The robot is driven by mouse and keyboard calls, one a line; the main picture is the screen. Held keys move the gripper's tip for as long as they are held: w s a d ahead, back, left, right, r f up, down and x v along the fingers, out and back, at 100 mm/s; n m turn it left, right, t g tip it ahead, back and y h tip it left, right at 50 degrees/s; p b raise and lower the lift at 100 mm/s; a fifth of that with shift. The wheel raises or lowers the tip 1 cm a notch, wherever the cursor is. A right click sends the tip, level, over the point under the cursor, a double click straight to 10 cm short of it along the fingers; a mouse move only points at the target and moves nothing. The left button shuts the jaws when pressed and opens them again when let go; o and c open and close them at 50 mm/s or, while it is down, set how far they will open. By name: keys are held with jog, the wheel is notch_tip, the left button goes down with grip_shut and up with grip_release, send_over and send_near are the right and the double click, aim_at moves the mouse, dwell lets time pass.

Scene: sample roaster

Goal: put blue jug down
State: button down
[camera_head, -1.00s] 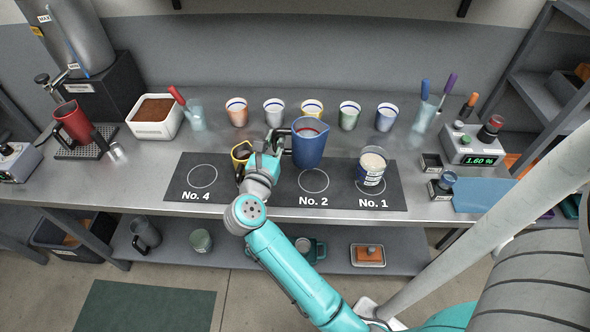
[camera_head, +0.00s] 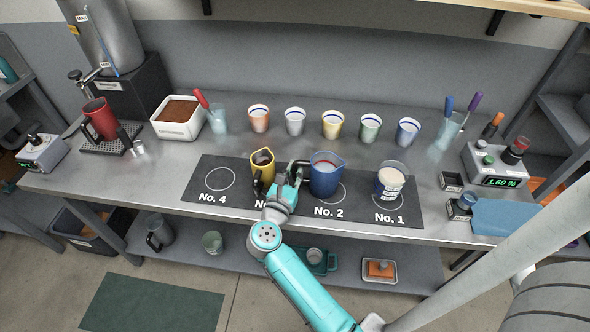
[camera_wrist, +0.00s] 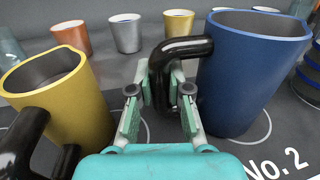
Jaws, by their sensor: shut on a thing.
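The blue jug (camera_head: 324,178) is upright over the No. 2 circle of the dark mat (camera_head: 237,203), covering much of the ring. Its base is at or very close to the mat; I cannot tell whether it touches. My gripper (camera_head: 293,174) is to the left of the jug, shut on its black handle (camera_wrist: 177,50). In the wrist view, the fingers (camera_wrist: 160,100) are on either side of the handle's lower part, and the jug (camera_wrist: 248,70) stands to their right.
A yellow jug (camera_head: 262,163) with a black handle stands close left of my gripper. Several cups (camera_head: 333,124) line up behind. The No. 4 circle (camera_head: 220,179) is empty.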

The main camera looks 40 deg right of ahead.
jog(key=shift+f, duration=0.1)
jog(key=c, duration=1.1)
grip_release()
jog(key=v, duration=1.2)
